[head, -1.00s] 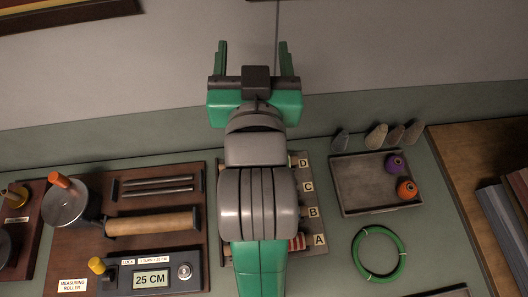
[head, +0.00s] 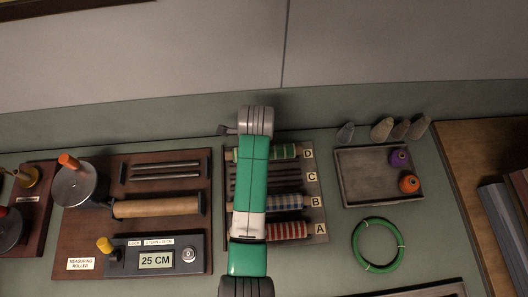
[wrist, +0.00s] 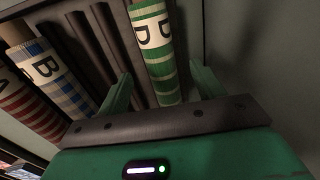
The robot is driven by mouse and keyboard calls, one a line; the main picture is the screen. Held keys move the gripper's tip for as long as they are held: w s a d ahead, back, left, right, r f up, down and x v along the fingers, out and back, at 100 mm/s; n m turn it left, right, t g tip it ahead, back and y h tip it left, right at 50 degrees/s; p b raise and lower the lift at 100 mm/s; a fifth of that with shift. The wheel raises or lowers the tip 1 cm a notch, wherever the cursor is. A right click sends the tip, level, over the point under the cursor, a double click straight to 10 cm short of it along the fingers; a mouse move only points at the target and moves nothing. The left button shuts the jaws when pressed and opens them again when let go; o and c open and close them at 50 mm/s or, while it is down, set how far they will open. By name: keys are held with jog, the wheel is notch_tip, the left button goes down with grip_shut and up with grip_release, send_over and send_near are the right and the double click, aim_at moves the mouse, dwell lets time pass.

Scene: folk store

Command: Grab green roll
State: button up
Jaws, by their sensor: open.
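The green roll, green with pale stripes (head: 283,152), lies in the slot labelled D at the top of a dark rack (head: 318,222). My arm crosses in front of its middle in the head view. In the wrist view the green roll (wrist: 165,75) runs away from the camera with its D label at the upper end. My gripper (wrist: 161,72) is open, with one green finger on each side of the roll's near end. I cannot tell whether the fingers reach down around it.
A blue checked roll (head: 285,202) lies in slot B and a red striped roll (head: 289,231) in slot A; slot C looks empty. A tray (head: 357,185) with two spools and a green ring (head: 399,255) are to the right. A measuring roller board (head: 85,235) is left.

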jog(key=f, duration=0.1)
jog(key=f+b, duration=0.1)
jog(key=f, duration=0.3)
jog(key=shift+w+b, duration=0.35)
jog(key=shift+w, duration=0.05)
jog(key=c, duration=1.2)
